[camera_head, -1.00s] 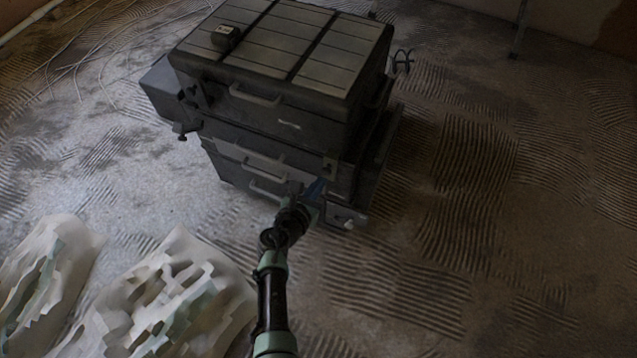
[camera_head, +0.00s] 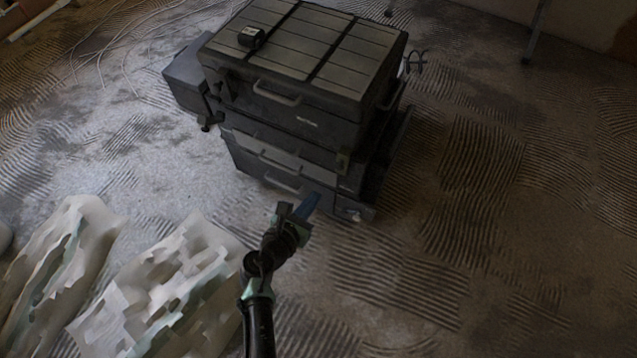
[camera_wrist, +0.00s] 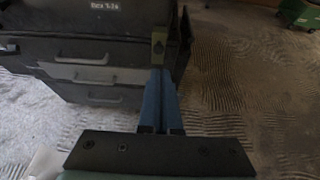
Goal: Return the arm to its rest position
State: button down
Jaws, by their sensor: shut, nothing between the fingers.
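My gripper (camera_head: 302,207) has blue fingers and is shut with nothing between them. In the head view it is in front of a dark stacked toolbox cabinet (camera_head: 300,112), close to its lower front right corner. In the wrist view my gripper (camera_wrist: 160,100) points at the right part of the cabinet's front, and drawer handles (camera_wrist: 82,77) show to its left. I cannot tell the exact gap between fingertips and cabinet. My black and pale green arm reaches up from the bottom of the head view.
A small black object (camera_head: 251,38) sits on the cabinet's top. Pale crumpled bags (camera_head: 160,290) lie at the lower left. The ridged floor (camera_head: 490,220) on the right is clear. A green container (camera_wrist: 300,14) shows at the wrist view's upper right.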

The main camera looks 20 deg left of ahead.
jog(key=shift+s+r, duration=0.25)
jog(key=shift+s, duration=0.1)
dwell(0.3)
